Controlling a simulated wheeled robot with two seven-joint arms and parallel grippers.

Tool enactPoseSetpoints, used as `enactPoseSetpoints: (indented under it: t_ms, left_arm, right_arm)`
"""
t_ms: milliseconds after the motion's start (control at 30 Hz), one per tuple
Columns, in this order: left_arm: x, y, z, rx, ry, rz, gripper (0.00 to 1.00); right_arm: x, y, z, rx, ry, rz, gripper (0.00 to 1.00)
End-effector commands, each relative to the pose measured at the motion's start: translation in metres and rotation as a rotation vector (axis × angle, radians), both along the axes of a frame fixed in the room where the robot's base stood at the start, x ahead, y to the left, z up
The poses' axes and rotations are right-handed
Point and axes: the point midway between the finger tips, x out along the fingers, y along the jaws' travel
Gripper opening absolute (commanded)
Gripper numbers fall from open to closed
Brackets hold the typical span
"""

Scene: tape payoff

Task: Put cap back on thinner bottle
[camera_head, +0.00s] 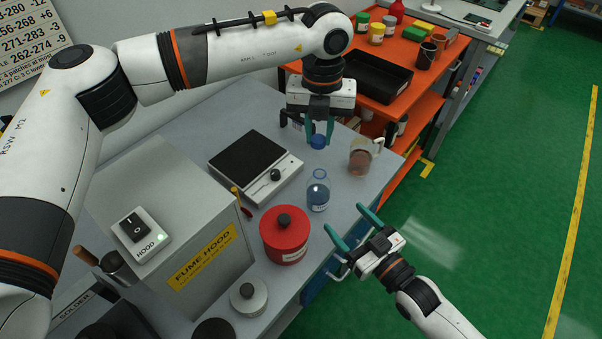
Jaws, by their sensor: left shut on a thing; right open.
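A clear bottle with blue liquid and a white label, the thinner bottle (318,192), stands upright on the grey bench. Its neck looks uncapped. My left gripper (319,137) points down above and behind the bottle, with its teal fingers shut on a blue cap (318,142). The cap is held apart from the bottle's neck, higher in the picture. My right gripper (351,229) is open and empty. It is at the bench's right edge, lower right of the bottle, with its teal fingers spread.
A glass mug (361,157) with brown contents stands right of the cap. A hotplate (254,166) and a red canister (285,236) stand left of the bottle. The fume hood box (165,225) is at front left. An orange cart (390,107) with cans and a black tray is behind.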

Motion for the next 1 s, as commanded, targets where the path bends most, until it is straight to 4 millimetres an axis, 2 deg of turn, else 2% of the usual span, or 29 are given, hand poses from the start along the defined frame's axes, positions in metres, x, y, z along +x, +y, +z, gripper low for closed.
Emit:
enactPoseSetpoints:
  t_ms: [467,1000]
  left_arm:
    - [0.000,0.000,0.000,0.000,0.000,-0.002,0.04]
    - [0.000,-0.001,0.000,0.000,0.000,-0.003,0.04]
  right_arm:
    - [0.005,0.004,0.000,0.001,0.000,-0.001,0.74]
    - [0.077,0.062,-0.001,0.000,0.000,0.000,0.74]
